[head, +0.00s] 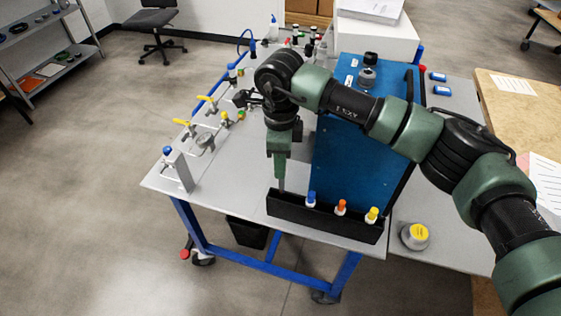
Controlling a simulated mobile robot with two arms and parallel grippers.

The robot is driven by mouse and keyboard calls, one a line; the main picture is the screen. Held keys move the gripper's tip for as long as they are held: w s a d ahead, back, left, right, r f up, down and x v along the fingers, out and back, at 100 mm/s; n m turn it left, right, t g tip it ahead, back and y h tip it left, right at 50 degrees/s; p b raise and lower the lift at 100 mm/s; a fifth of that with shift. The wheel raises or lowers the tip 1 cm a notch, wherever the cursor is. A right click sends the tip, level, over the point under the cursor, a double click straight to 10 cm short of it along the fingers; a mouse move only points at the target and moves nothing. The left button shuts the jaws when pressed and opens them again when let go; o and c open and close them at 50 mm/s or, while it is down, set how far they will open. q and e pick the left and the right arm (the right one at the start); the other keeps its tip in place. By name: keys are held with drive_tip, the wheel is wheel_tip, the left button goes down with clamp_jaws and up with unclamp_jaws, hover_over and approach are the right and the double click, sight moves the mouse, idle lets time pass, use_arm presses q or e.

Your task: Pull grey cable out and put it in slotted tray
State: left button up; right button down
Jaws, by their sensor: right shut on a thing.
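My right gripper (280,172) points straight down over the left end of the black slotted tray (325,222). It is shut on a slim grey piece, which I take to be the grey cable (281,185). Its lower end is at the tray's left part, and I cannot tell whether it is seated in a slot or just above it. A blue-capped plug (310,199), an orange-capped plug (340,207) and a yellow-capped plug (372,215) stand upright in the tray, to the right. My left gripper is not in view.
A blue analyser panel (352,165) stands right behind the tray, with my right arm crossing over it. Yellow-handled valves and a gauge (204,142) line the table's left side. A yellow-topped round object (415,235) sits to the right. The grey tabletop (235,190) left of the tray is clear.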

sight(280, 187)
drive_tip(key=shift+f, duration=0.15)
drive_tip(key=shift+f+b, duration=4.25)
drive_tip(key=shift+f, duration=0.25)
drive_tip(key=c, duration=1.1)
unclamp_jaws()
drive_tip(key=shift+r, duration=0.15)
drive_tip(key=shift+r+p, duration=1.4)
drive_tip(key=shift+r, duration=2.05)
drive_tip(key=shift+f, duration=0.1)
